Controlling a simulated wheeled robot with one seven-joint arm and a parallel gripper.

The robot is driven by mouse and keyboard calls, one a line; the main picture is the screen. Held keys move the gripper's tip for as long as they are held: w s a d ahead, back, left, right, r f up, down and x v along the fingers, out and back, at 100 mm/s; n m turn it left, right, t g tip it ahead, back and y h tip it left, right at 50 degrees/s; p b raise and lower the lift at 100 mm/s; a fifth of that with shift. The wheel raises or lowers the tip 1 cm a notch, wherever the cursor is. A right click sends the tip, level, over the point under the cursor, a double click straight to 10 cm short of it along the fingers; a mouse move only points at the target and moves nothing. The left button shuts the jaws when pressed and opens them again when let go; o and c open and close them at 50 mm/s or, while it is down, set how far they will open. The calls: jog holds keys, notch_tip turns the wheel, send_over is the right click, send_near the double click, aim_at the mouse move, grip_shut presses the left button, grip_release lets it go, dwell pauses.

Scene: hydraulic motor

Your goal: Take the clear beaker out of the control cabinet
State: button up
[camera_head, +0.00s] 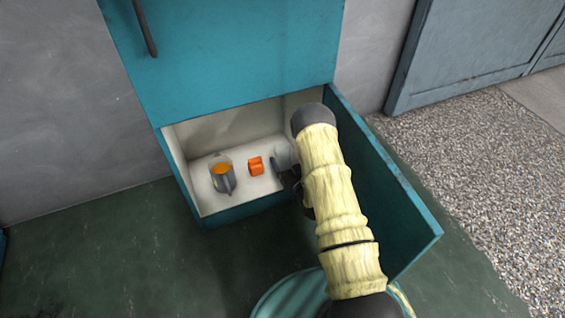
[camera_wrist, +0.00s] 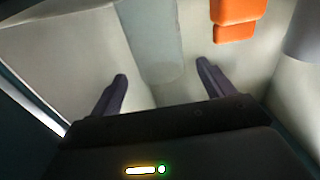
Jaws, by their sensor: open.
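The control cabinet (camera_head: 222,83) is teal with a pale interior, and its lower compartment is open. The clear beaker (camera_wrist: 152,45) shows in the wrist view as a faint see-through shape ahead of my gripper (camera_wrist: 164,83). Its rounded near end lies about level with the gap between the two dark fingertips, and the fingers are apart with nothing clamped. In the head view my gripper (camera_head: 280,172) is inside the right part of the compartment. A pale grey shape beside it there seems to be the beaker, partly hidden by my arm.
An orange block (camera_head: 256,166) sits left of my gripper in the head view. The open teal door (camera_head: 393,205) stands close on the right of my arm.

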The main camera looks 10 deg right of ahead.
jog(key=w+b, duration=0.2)
jog(key=shift+w+a+f, duration=0.15)
jog(key=shift+w+a, duration=0.15)
jog(key=shift+w, duration=0.25)
jog(key=c, duration=1.1)
jog(key=shift+r, duration=0.2)
